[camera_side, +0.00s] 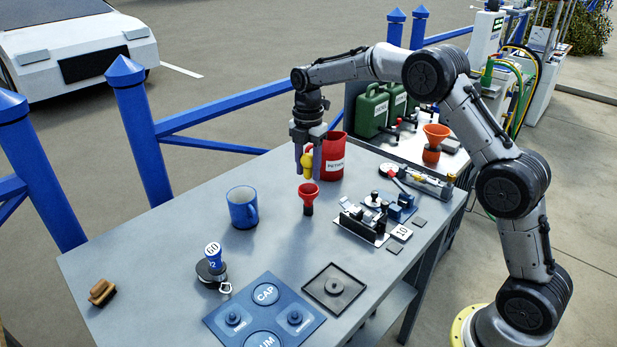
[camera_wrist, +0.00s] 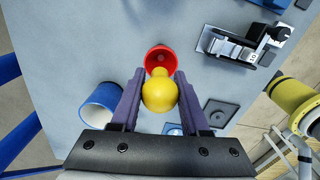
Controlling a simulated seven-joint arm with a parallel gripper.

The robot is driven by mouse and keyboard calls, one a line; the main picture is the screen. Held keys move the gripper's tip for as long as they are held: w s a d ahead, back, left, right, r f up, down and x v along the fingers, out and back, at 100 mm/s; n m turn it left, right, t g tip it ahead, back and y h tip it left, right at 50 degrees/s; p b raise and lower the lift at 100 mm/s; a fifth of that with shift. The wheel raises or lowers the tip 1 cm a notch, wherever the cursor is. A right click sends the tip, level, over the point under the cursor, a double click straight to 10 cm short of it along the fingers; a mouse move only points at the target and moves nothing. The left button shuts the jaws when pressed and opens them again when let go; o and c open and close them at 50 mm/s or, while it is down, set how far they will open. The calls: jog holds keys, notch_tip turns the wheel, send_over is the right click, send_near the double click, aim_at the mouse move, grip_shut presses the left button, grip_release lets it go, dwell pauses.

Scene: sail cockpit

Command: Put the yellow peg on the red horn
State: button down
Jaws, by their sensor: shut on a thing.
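My gripper (camera_side: 307,162) is shut on the yellow peg (camera_side: 308,160), which has a round knob; the peg also shows between the purple fingers in the wrist view (camera_wrist: 159,93). The red horn (camera_side: 309,195) stands upright on the grey table with its wide mouth up. The peg is held above the horn, close over its mouth in the side view. In the wrist view the horn (camera_wrist: 160,54) shows just beyond the peg, partly hidden by it. I cannot tell whether the peg's lower end touches the horn.
A red can (camera_side: 334,158) stands close behind my gripper. A blue mug (camera_side: 242,208) is to the left. A metal mechanism (camera_side: 363,222) lies to the right, and a black square tray (camera_side: 334,288) and blue mat (camera_side: 264,318) are in front. The table between mug and horn is clear.

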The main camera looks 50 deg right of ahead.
aim_at(309, 178)
jog(key=shift+s+f, duration=0.1)
jog(key=shift+f, duration=1.3)
jog(key=shift+f, duration=0.2)
jog(key=shift+c, duration=2)
grip_release()
jog(key=shift+r, duration=0.1)
notch_tip(309, 178, up, 12)
jog(key=shift+r, duration=0.15)
